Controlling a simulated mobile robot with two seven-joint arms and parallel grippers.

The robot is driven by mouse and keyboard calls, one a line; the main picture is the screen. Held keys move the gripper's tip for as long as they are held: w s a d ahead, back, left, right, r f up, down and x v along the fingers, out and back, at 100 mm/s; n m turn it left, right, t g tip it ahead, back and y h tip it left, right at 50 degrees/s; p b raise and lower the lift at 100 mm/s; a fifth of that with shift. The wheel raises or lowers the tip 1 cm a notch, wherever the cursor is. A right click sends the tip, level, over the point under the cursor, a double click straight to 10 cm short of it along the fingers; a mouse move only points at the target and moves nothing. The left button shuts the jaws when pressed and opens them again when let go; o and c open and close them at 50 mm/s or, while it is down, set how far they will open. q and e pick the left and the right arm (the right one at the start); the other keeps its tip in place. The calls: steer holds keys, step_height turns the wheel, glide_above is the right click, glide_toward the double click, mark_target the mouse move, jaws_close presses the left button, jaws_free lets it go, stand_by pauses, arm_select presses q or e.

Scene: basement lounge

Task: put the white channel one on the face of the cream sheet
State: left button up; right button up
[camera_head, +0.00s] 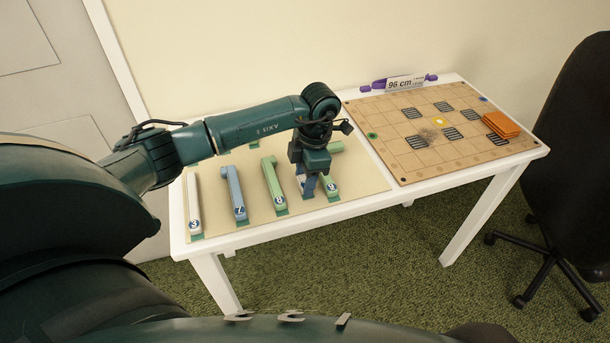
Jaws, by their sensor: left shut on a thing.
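A white channel (194,203) marked with a 3 lies on the left part of the cream sheet (290,231), which covers the left half of the table. My left gripper (307,190) reaches down over the sheet between the two green channels, well to the right of the white channel. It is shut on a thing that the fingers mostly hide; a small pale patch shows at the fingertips. I cannot tell what it is, or whether it touches the sheet. My right gripper is not in view.
A blue channel (233,192) and two green channels (272,183) (332,187) lie on the sheet. At right are a gridded board (400,165), an orange stack (502,125) and a "96 cm" sign (405,83). A black chair (580,150) stands beside the table.

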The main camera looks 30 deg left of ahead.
arm_select(q)
steer(key=shift+f, duration=0.2)
steer(key=o, duration=1)
steer(key=shift+c, duration=0.2)
steer(key=shift+r, duration=0.1)
